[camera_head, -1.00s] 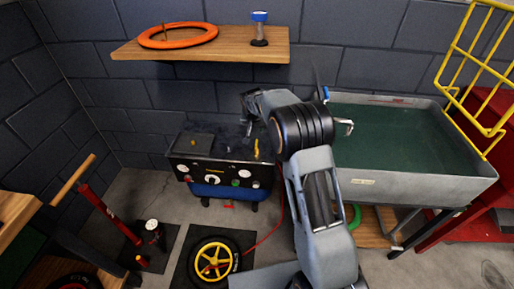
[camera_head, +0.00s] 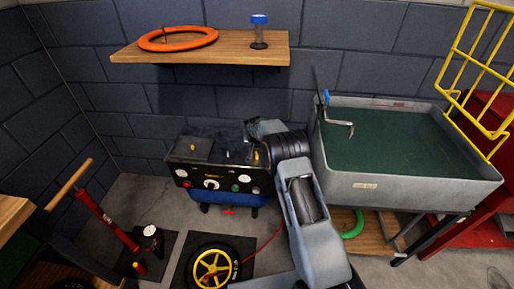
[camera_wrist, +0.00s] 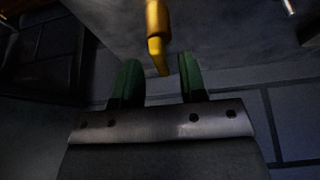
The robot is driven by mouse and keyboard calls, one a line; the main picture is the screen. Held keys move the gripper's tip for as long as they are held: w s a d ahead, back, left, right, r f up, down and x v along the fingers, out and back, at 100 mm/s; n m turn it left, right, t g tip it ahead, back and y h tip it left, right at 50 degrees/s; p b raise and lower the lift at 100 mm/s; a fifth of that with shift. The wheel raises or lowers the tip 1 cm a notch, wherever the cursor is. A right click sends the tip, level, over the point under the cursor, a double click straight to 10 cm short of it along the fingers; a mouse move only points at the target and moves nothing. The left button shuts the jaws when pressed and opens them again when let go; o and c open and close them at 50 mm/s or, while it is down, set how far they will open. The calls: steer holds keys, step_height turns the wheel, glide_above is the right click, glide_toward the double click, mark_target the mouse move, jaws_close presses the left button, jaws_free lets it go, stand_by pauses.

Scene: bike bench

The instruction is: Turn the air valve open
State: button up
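The air valve shows as a yellow lever (camera_head: 256,154) on the dark top of the compressor (camera_head: 225,194), near its right end. In the wrist view, the yellow lever (camera_wrist: 156,35) hangs down from the top of the picture, its tip between my fingertips. My gripper (camera_wrist: 159,64) is open, with a green finger on each side of the lever and gaps visible on both sides. In the head view my arm reaches over the compressor's right end from the right. The gripper's fingers are hard to make out there.
A grey basin (camera_head: 410,183) with a green inside stands to the right. A wooden shelf (camera_head: 200,72) with an orange ring (camera_head: 178,39) hangs above. A yellow-rimmed wheel (camera_head: 213,267) and a red pump (camera_head: 107,220) are in front, with a red hose on the floor.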

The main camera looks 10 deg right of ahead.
steer(key=shift+w+f, duration=0.1)
steer(key=shift+f, duration=0.1)
steer(key=shift+c, duration=0.2)
jaws_close()
steer(key=shift+d, duration=0.1)
